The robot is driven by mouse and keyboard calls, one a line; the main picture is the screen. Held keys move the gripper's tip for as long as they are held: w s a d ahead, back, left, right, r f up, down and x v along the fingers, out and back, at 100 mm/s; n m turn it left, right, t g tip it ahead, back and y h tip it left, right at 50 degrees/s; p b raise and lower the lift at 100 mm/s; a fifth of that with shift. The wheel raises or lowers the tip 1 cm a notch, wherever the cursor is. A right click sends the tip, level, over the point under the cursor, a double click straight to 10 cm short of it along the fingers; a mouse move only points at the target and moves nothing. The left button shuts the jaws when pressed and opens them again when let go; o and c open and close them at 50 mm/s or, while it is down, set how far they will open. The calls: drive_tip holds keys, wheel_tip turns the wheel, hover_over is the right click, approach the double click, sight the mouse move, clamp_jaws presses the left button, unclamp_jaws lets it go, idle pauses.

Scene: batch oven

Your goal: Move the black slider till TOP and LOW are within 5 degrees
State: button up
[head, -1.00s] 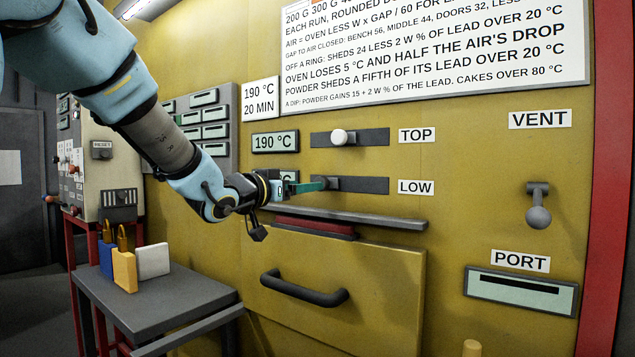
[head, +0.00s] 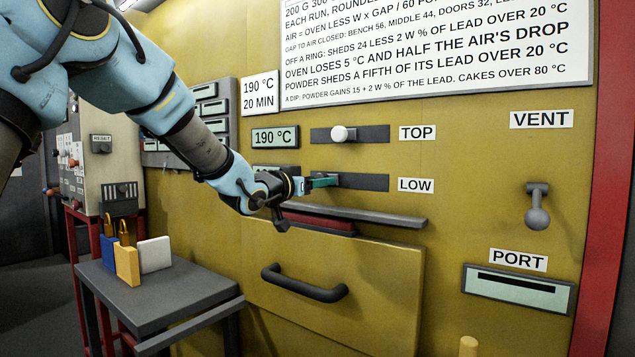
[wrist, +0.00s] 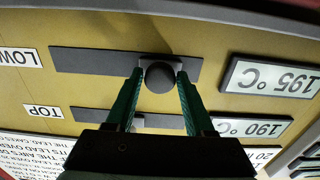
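The black slider knob (wrist: 160,77) sits on the LOW track (wrist: 85,60), away from its ends in the upside-down wrist view. My gripper (wrist: 160,75) has one green finger on each side of the knob, with narrow gaps showing. In the head view my gripper (head: 328,181) is at the LOW track (head: 365,182) and hides most of the knob. The LOW readout (wrist: 270,77) shows 195 °C. The TOP readout (head: 275,138) shows 190 °C. The white TOP knob (head: 340,134) is left of the middle of its track.
A grey ledge (head: 370,216) juts out just below the LOW track. A drawer handle (head: 303,285) is below it. A VENT lever (head: 538,207) and PORT slot (head: 518,288) are at right. A side table (head: 160,292) with padlocks (head: 126,264) stands at left.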

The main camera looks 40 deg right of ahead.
clamp_jaws()
idle(1.0)
